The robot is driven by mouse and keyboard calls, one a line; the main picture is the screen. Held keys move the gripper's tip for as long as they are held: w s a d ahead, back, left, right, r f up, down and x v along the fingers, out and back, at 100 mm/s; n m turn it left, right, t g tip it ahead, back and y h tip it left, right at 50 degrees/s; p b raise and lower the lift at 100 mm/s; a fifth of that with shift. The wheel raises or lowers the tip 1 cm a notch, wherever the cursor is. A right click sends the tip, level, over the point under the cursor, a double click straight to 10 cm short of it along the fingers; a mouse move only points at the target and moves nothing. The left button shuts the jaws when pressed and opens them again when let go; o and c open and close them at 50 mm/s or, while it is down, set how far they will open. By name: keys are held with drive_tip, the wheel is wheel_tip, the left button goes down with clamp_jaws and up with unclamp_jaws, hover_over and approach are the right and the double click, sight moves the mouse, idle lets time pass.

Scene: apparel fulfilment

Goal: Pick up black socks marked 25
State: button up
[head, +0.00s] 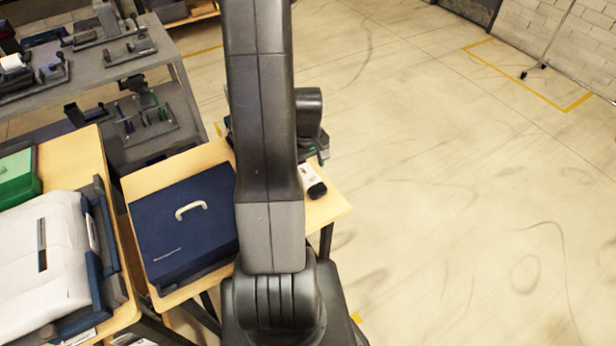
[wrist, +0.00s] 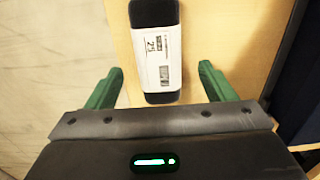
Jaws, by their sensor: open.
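The black socks (wrist: 155,14) lie on a light wooden table, wrapped with a white label that carries dark print and what looks like "25". In the head view the black socks (head: 316,190) show at the table's right end, partly hidden by my arm. My gripper (wrist: 160,88) is open, with its two green fingers apart on either side of the near, labelled end of the socks. The fingers do not touch the socks. In the head view my gripper (head: 321,157) is mostly hidden behind my arm.
A dark blue box (head: 185,228) with a light handle stands on the same wooden table (head: 328,207), left of the socks. Further left are a white package (head: 45,250) and a green box (head: 17,178). Grey shelving (head: 100,70) with tools stands behind. The floor to the right is clear.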

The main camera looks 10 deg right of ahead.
sight(308, 174)
drive_tip(key=shift+s+d+f, duration=0.1)
drive_tip(key=shift+s+f, duration=0.05)
drive_tip(key=shift+f, duration=1.95)
drive_tip(key=c, duration=1.1)
